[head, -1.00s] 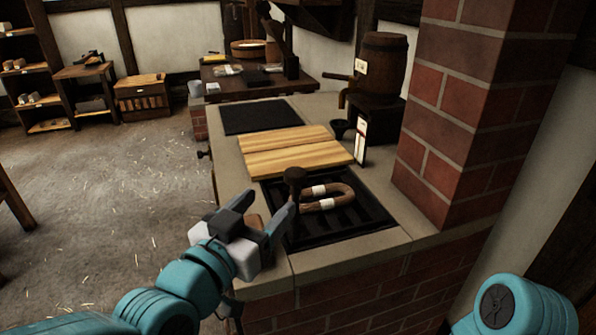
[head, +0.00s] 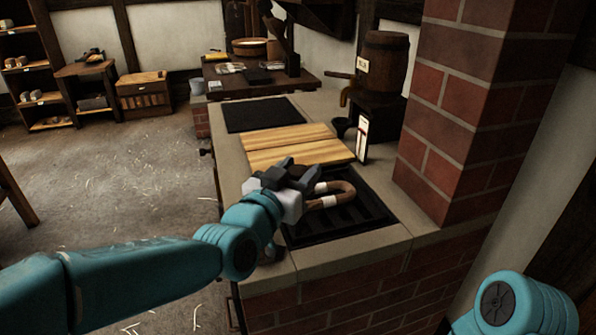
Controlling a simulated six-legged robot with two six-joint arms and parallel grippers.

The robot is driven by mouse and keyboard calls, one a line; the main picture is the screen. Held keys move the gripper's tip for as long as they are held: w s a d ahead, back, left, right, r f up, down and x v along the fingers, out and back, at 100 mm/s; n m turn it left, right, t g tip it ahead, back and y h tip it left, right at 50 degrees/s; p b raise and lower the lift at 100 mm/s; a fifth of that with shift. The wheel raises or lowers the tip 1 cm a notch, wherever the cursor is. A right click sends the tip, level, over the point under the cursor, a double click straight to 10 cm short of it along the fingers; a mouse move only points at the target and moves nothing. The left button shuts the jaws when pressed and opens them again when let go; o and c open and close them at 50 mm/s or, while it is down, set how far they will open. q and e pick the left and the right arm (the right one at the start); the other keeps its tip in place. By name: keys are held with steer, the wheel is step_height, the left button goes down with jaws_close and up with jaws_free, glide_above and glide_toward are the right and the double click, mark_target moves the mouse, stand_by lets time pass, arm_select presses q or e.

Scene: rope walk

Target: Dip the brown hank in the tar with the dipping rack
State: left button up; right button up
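The brown hank (head: 343,190), a U-shaped bundle with white bands, lies on the black slatted dipping rack (head: 345,219). The rack sits in an opening in the brick-sided counter. My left gripper (head: 300,174) is at the rack's upright handle, left of the hank. Its fingers are around or beside the handle's dark knob and hide most of it. I cannot tell whether they are closed on it. The left end of the hank is partly hidden by the gripper. No tar surface can be made out beneath the rack. My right gripper is out of view.
A wooden board lid (head: 290,147) lies just behind the opening. A small white gauge card (head: 362,139) stands at its right end. A brick pillar (head: 470,110) rises close on the right. A barrel (head: 386,65) stands behind.

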arm_select(q)
jaws_close()
step_height(320, 180, down, 5)
steer(key=b, duration=0.4)
steer(key=shift+b, duration=0.35)
steer(key=shift+r, duration=0.2)
steer(key=o, duration=0.7)
jaws_free()
steer(key=v, duration=1.6)
steer(key=shift+s, duration=0.15)
